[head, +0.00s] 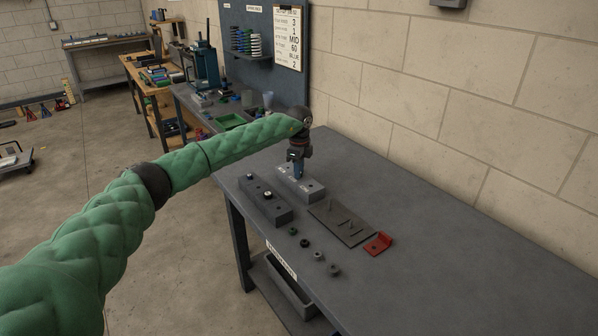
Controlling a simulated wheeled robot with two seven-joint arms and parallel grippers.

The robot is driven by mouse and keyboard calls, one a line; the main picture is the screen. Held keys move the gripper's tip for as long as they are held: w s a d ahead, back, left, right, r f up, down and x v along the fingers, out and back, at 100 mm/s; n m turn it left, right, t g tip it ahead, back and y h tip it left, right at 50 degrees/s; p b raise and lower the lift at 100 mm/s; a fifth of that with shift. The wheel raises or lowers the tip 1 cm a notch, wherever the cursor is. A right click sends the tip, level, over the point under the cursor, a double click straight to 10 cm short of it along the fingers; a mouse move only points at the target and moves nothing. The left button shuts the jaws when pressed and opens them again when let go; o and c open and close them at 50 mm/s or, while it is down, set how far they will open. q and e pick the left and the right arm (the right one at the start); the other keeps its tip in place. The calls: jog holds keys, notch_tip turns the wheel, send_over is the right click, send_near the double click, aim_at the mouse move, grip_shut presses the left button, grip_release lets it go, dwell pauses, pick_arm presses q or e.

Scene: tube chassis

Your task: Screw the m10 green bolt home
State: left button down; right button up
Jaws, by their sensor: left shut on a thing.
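The fingers hide that thing, and no green bolt can be made out there. The block has white lettering on its top and an open hole towards its right end. A darker grey block (280,216) stands in front and to the left, with two small bolt heads (267,195) on top. My right gripper is not in view.
A dark flat plate (350,232) lies right of the blocks, with a red bracket (378,244) beside it. Several small round parts (318,256) lie near the bench's front edge. The right of the grey bench (460,270) is clear. A wall stands behind.

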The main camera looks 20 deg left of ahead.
pick_arm(q)
jog(key=shift+m+b, duration=0.5)
jog(key=shift+m, duration=0.5)
jog(key=m, duration=0.3)
jog(key=shift+b, duration=0.4)
jog(key=m+b, duration=0.1)
jog(key=m, duration=0.1)
jog(key=shift+m, duration=0.3)
jog(key=shift+m+b, duration=0.4)
jog(key=shift+m, duration=1)
